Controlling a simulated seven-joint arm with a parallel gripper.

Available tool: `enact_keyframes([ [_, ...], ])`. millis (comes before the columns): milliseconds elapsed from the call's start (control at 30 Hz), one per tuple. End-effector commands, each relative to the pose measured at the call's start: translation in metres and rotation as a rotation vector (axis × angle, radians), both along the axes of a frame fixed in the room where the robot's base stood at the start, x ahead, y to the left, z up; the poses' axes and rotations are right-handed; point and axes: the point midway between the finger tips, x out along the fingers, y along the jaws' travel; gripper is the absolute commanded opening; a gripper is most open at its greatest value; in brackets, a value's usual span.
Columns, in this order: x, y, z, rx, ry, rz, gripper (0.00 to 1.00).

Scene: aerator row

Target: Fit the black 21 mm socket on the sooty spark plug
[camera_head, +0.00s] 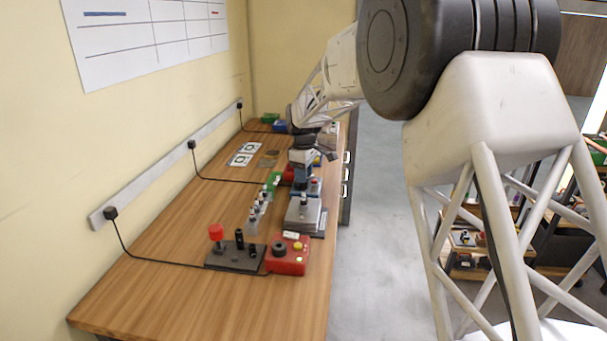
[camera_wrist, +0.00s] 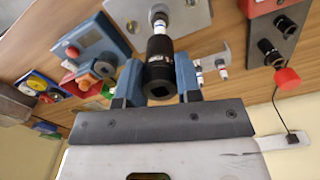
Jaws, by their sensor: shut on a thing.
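In the wrist view a black socket (camera_wrist: 160,72) sits between the two blue fingers of my gripper (camera_wrist: 157,78), which is shut on it. The socket's square drive hole faces the camera. A spark plug (camera_wrist: 159,22) with a white body stands on a grey metal plate (camera_wrist: 190,18), just beyond the socket and nearly in line with it. Whether they touch is hidden, and soot cannot be made out. In the head view my gripper (camera_head: 300,177) is low over the grey block (camera_head: 300,222), where a small plug (camera_head: 304,199) shows.
A row of small plugs (camera_head: 258,207) stands left of the block. Nearer are a dark holder (camera_head: 226,256) with a red-topped post and black pieces, and a red box (camera_head: 288,262). Cables run along the wall side. Open wooden bench (camera_head: 150,290) lies at the near left.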

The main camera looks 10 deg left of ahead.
Motion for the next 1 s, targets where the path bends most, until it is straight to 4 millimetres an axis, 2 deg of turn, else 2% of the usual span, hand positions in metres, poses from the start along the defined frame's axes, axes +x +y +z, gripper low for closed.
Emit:
enact_keyframes([
  [1000, 0.000, 0.000, -0.015, 0.000, 0.000, 0.000, 0.08],
])
